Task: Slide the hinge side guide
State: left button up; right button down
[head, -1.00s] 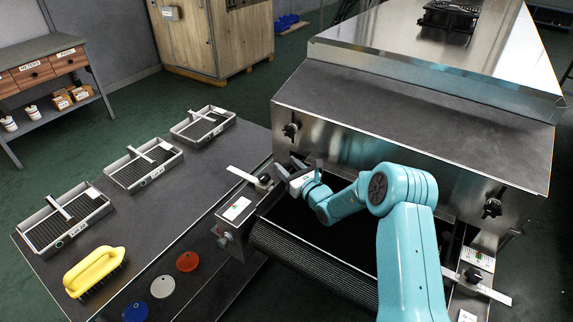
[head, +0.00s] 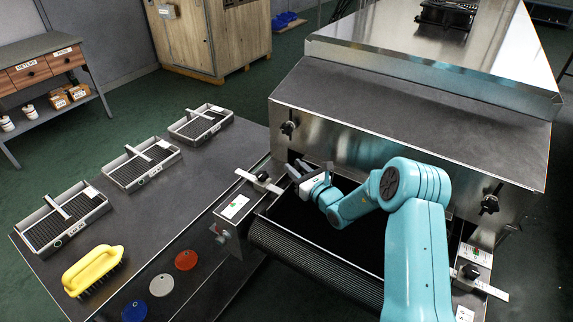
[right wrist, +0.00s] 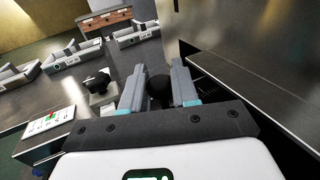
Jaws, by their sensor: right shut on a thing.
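The side guide's pale bar (head: 246,175) runs through a clamp with a black knob (head: 262,177) at the dryer mouth's left corner. The clamp knob also shows in the right wrist view (right wrist: 97,80), left of my fingers. My right gripper (head: 298,172) is at the bar's inner end, above the conveyor's left edge. In the right wrist view its fingers (right wrist: 158,80) close around a dark round grip (right wrist: 158,92), which seems to belong to this guide. The guide's inner part is hidden by the gripper. My left gripper is out of view.
A second guide with a black knob (head: 471,271) sits at the conveyor's right side. The metal dryer hood (head: 400,110) stands close behind my gripper.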

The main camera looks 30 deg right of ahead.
jog(key=shift+s+d+r, duration=0.2)
jog(key=shift+s, duration=0.1)
jog(key=shift+w, duration=0.15)
jog(key=c, duration=1)
grip_release()
jog(key=shift+o, duration=0.2)
